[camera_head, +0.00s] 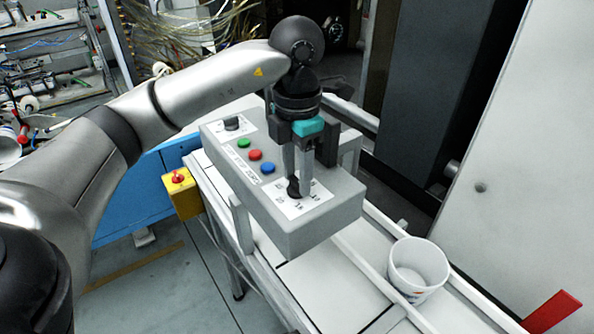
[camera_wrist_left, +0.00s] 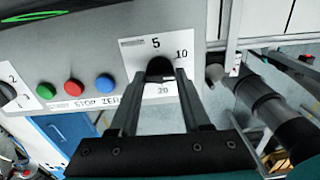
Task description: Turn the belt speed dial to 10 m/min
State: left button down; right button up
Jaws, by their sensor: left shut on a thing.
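The belt speed dial (camera_head: 294,187) is a black knob on a white scale plate at the near right end of the grey control box (camera_head: 325,220). In the left wrist view the dial (camera_wrist_left: 160,68) has 5 above it, 10 to its upper right and 20 below it. My left gripper (camera_head: 298,191) points down from above and is shut on the dial, one finger on each side. The left wrist view also shows its fingers (camera_wrist_left: 160,78) around the knob. The dial's pointer mark cannot be made out. My right gripper is not in view.
The box also carries green (camera_head: 243,143), red (camera_head: 255,155) and blue (camera_head: 267,168) buttons and another black knob (camera_head: 232,123). A yellow box with a red button (camera_head: 180,190) hangs at the left. A white cup (camera_head: 418,268) stands on the conveyor to the right.

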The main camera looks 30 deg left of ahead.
aim_at(297, 180)
pick_arm(q)
jog(key=n, duration=0.6)
jog(key=shift+p, duration=0.35)
jog(key=shift+n, duration=0.3)
jog(key=shift+c, duration=1.8)
grip_release()
jog(key=shift+r, duration=0.1)
notch_tip(297, 180, up, 7)
jog(key=shift+r+p, duration=0.2)
jog(key=shift+p, duration=0.5)
